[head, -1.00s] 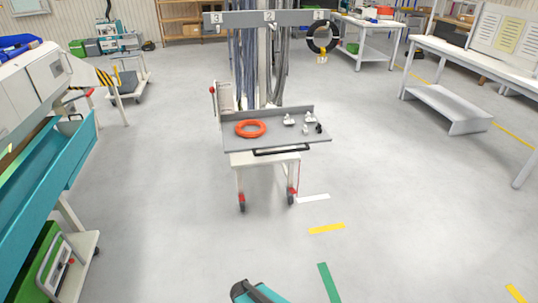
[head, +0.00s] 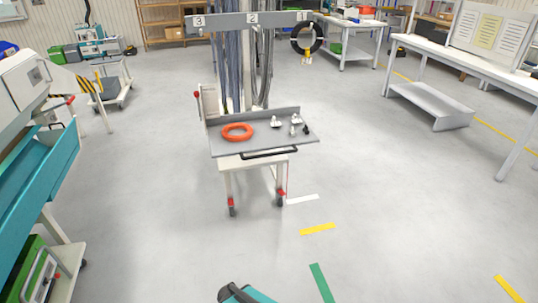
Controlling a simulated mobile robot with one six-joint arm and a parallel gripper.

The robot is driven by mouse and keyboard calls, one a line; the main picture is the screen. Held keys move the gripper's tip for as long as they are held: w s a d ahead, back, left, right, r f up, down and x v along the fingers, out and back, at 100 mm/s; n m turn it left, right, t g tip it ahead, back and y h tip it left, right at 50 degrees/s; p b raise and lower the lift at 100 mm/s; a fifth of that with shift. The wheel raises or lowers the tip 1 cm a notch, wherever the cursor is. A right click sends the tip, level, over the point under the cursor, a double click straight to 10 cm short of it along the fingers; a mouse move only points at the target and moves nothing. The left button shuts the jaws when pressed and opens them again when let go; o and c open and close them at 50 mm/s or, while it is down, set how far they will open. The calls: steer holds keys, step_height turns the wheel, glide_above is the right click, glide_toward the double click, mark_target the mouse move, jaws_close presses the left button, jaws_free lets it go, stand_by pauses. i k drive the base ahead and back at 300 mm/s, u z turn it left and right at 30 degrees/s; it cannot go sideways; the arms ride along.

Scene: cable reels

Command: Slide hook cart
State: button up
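A white-framed cart (head: 226,183) with a grey top stands in the middle of the floor in the head view. It has a black handle (head: 268,153) along its front edge and dark casters with red parts. An orange ring (head: 237,132) and several small metallic and dark pieces (head: 294,125) lie on its top. Behind it is a grey beam (head: 228,22) marked 3, 2 and 1, with cables (head: 232,75) hanging below; whether beam and cart are joined is unclear. A teal and dark part of my arm shows at the bottom edge, well short of the cart; my gripper's fingers are out of view.
A teal tray unit (head: 35,190) stands at the left. A white workbench (head: 460,59) with a low grey platform (head: 432,104) is at the right. The floor before the cart is clear, with yellow tape (head: 318,229) and green tape (head: 321,283).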

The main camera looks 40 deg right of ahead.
mark_target(265, 146)
steer(key=i, duration=0.9)
steer(key=u, duration=0.05)
